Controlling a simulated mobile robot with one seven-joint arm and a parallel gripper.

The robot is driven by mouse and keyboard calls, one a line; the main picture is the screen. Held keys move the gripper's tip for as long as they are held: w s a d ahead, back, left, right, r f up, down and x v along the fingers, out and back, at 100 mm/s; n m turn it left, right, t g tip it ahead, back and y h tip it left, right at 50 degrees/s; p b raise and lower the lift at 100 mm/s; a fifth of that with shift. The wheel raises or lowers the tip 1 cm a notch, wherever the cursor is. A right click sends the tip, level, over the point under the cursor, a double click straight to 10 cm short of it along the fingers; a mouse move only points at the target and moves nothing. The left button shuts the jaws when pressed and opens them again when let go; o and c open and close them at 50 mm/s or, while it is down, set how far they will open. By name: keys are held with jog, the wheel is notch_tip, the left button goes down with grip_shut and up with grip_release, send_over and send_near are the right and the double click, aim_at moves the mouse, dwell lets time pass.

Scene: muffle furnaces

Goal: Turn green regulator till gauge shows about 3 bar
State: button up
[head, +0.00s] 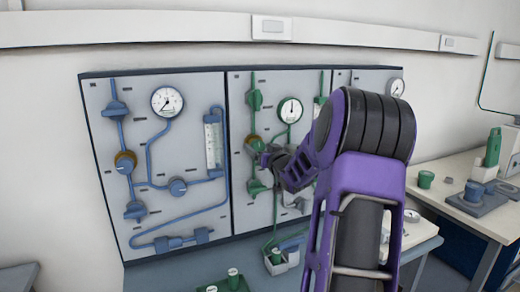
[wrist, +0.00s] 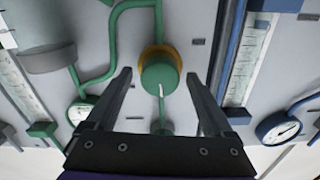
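The green regulator (wrist: 162,74) is a round green knob with a white mark and a brass ring behind it. It shows in the middle of the wrist view, and its brass edge peeks out beside my gripper in the head view (head: 251,141). My gripper (wrist: 158,82) is open, with one finger at either side of the knob in the picture; no contact is visible. In the head view my gripper (head: 264,158) is in front of the green panel. The green line's gauge (head: 290,110) has its needle pointing roughly up; its numbers are too small to read.
The blue panel (head: 104,92) with its own gauge (head: 167,101) and brass-ringed regulator (head: 125,162) is to the left. A green-line flowmeter is partly hidden by my arm. A bench (head: 455,208) with small items is at the right.

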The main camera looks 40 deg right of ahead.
jog(key=v, duration=1.7)
jog(key=shift+s+a+p, duration=0.15)
jog(key=shift+s+p, duration=0.05)
jog(key=shift+p, duration=0.1)
dwell(0.6)
jog(key=b+x, duration=0.3)
jog(key=x, duration=1.4)
jog(key=shift+w, duration=0.1)
jog(key=shift+c, duration=0.2)
